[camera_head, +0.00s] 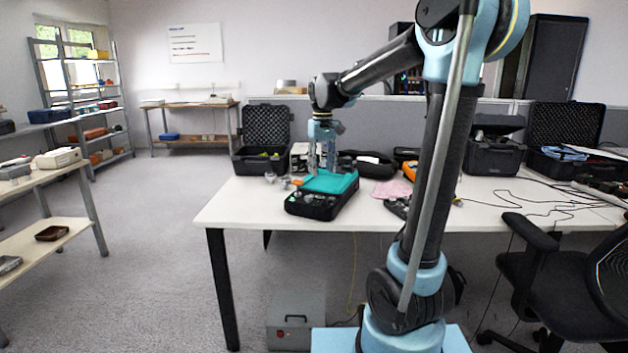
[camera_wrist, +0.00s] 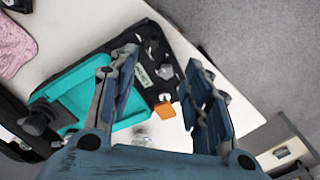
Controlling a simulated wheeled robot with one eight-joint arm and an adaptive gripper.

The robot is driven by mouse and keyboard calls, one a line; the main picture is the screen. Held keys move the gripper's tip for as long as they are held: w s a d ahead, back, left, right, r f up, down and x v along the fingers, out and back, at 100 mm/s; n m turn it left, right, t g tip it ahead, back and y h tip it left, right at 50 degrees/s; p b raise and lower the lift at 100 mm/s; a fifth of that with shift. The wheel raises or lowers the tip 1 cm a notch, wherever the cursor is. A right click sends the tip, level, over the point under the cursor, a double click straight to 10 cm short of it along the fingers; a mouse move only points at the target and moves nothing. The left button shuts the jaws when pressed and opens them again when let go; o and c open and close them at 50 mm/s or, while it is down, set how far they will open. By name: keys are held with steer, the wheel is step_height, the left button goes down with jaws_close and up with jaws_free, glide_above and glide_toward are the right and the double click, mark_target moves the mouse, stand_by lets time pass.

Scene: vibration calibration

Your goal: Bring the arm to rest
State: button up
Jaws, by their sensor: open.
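My arm reaches from its base in front of the table, up and over to the left. My gripper (camera_head: 322,170) points down just above a black case (camera_head: 312,207) with a teal inside (camera_head: 330,181), near the table's left end. In the wrist view my gripper (camera_wrist: 165,75) is open, its two fingers spread with nothing held between them. Below them lie the case's dark edge, a small labelled block (camera_wrist: 145,77), small metal parts and an orange piece (camera_wrist: 165,110). I cannot tell whether the fingertips touch the case.
The white table (camera_head: 240,205) also holds an open black foam-lined case (camera_head: 262,160), a pink cloth (camera_head: 393,188), a closed black pouch and loose cables. A black office chair (camera_head: 570,275) stands at right. The grey floor (camera_head: 160,230) is open at left, before shelves.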

steer(key=s+d+f+m, duration=0.1)
steer(key=s+d+f, duration=0.4)
steer(key=s, duration=0.4)
steer(key=s+d+f+m+t, duration=0.1)
steer(key=s+d+f+m, duration=0.1)
steer(key=s+d+f, duration=0.4)
steer(key=s+d+f+m+t, duration=0.1)
steer(key=s+d+f, duration=0.5)
steer(key=s, duration=0.7)
steer(key=shift+f+m, duration=0.4)
steer(key=shift+f, duration=0.2)
